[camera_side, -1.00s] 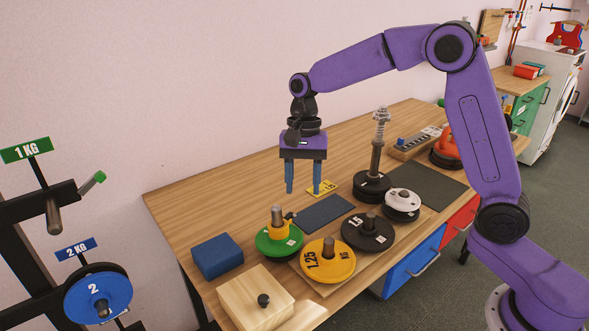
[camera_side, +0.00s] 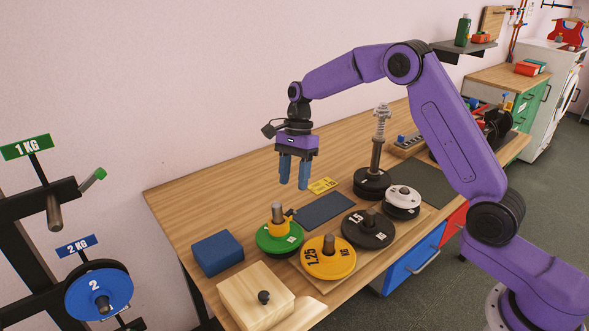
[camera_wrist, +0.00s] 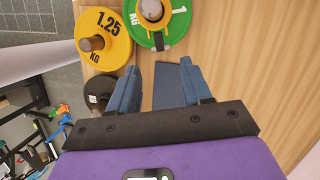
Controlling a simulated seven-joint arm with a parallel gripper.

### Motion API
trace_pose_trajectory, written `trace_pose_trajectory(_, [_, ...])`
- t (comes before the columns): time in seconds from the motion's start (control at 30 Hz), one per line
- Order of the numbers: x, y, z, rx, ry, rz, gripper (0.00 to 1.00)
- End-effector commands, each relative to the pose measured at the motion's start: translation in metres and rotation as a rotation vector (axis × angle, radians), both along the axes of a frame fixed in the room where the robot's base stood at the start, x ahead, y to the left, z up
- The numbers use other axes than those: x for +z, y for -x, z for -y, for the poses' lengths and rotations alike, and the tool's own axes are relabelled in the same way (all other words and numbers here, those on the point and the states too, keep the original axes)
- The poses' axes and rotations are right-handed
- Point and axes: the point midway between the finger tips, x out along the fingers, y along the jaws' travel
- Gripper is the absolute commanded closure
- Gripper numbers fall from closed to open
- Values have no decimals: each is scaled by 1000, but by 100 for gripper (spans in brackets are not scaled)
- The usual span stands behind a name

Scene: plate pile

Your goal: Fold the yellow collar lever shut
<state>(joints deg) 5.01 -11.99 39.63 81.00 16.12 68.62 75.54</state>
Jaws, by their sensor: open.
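The yellow collar (camera_side: 277,226) sits around the post on the green plate (camera_side: 267,247) at the front of the table. Its yellow lever (camera_side: 289,216) sticks out to the right of the collar in the side view. In the wrist view the collar (camera_wrist: 141,19) is at the top edge, partly cut off, with the lever (camera_wrist: 159,41) pointing toward my fingers. My gripper (camera_side: 294,184) is open and empty. It hangs above the table, behind and higher than the collar, touching nothing.
A yellow 1.25 plate (camera_side: 329,262) and a black 1.5 plate (camera_side: 368,239) stand close by on the right. A blue block (camera_side: 217,260) and a wooden box (camera_side: 255,305) are at the front left.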

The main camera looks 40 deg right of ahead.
Motion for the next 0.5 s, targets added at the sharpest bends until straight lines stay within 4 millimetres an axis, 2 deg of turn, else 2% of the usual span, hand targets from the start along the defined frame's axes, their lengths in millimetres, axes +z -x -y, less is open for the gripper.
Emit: trace_pose_trajectory(0.5, [-34,6,-9,1,-1,0,51])
